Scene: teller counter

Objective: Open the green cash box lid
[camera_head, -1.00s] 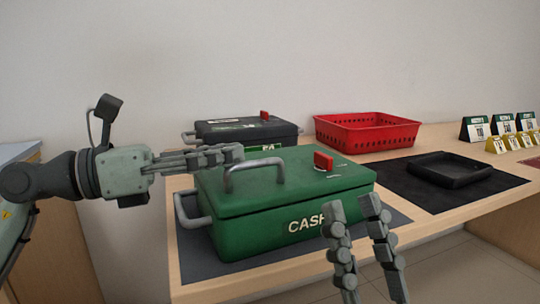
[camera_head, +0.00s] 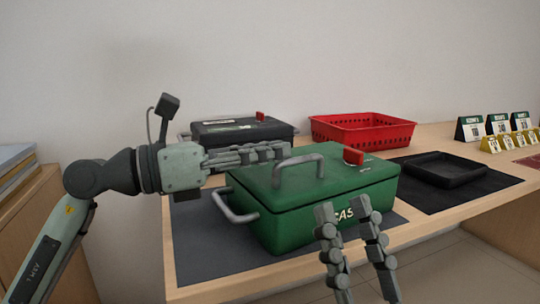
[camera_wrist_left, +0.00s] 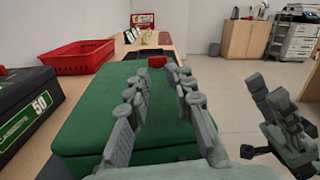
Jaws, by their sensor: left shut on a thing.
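The green cash box (camera_head: 330,215) stands on a dark mat (camera_head: 212,250), its lid (camera_head: 335,165) down. A grey handle (camera_head: 300,162) arches over the lid, and a red latch (camera_head: 354,156) sits at its right; the latch also shows in the left wrist view (camera_wrist_left: 157,61). My left gripper (camera_head: 288,150) comes in level from the left at the lid handle and is shut on it, though the contact is hard to see. My right gripper (camera_head: 340,208) is open and empty before the box front, partly hiding its lettering.
A black box (camera_head: 240,133) with a red latch stands behind. A red basket (camera_head: 362,133) is at the back. A black tray (camera_head: 445,168) lies on a dark mat to the right. Small stand-up cards (camera_head: 498,125) are far right.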

